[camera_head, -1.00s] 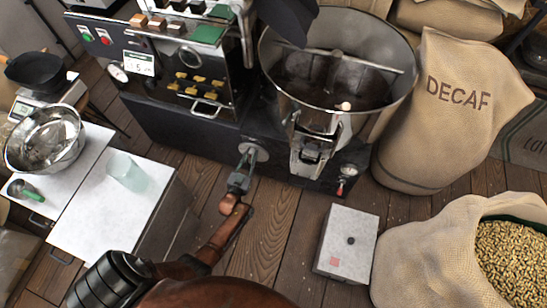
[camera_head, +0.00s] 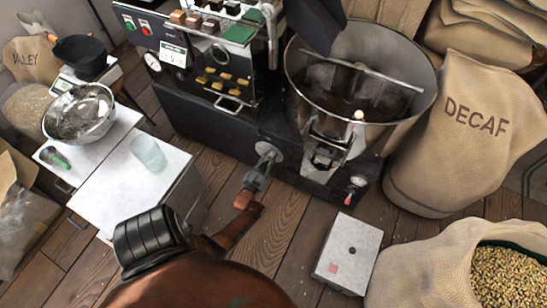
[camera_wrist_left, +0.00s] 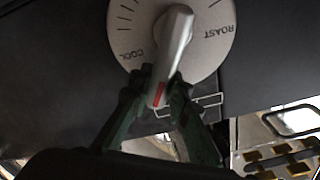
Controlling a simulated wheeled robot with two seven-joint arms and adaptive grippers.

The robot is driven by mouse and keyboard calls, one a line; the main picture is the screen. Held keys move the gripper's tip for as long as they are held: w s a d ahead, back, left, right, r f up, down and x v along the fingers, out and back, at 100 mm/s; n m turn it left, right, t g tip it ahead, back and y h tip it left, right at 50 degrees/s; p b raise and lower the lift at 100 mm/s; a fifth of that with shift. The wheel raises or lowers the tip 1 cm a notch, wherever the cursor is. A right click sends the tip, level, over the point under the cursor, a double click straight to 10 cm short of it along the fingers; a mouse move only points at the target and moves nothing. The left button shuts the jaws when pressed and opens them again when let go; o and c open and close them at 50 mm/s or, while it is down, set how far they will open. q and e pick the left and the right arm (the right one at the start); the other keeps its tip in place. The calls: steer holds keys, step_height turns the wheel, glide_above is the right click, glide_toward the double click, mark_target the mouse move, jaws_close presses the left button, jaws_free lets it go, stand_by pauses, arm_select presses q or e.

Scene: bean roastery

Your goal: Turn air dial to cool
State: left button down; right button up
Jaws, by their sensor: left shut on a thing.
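The air dial (camera_head: 266,149) is a round pale plate on the front of the dark roaster base. In the left wrist view its face (camera_wrist_left: 205,55) reads COOL at lower left and ROAST at right. Its grey lever knob (camera_wrist_left: 176,40) has a red mark on the lower end, which points down and slightly left, between the two words and apart from COOL. My left gripper (camera_head: 260,172) is at the dial, its fingers (camera_wrist_left: 156,92) closed around the marked end of the knob. My right gripper is not in view.
The roaster's round cooling bin (camera_head: 410,115) is right of the dial. A white cabinet (camera_head: 115,190) with a glass cup (camera_head: 148,153) stands at left. A grey box (camera_head: 335,245) sits on the floor at right, near an open bean sack (camera_head: 425,260). Wooden floor is bare between them.

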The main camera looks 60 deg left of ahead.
arm_select(q)
steer(key=shift+s+f, duration=0.15)
steer(key=c, duration=1.8)
jaws_free()
steer(key=v, duration=1.2)
steer(key=shift+d, duration=0.1)
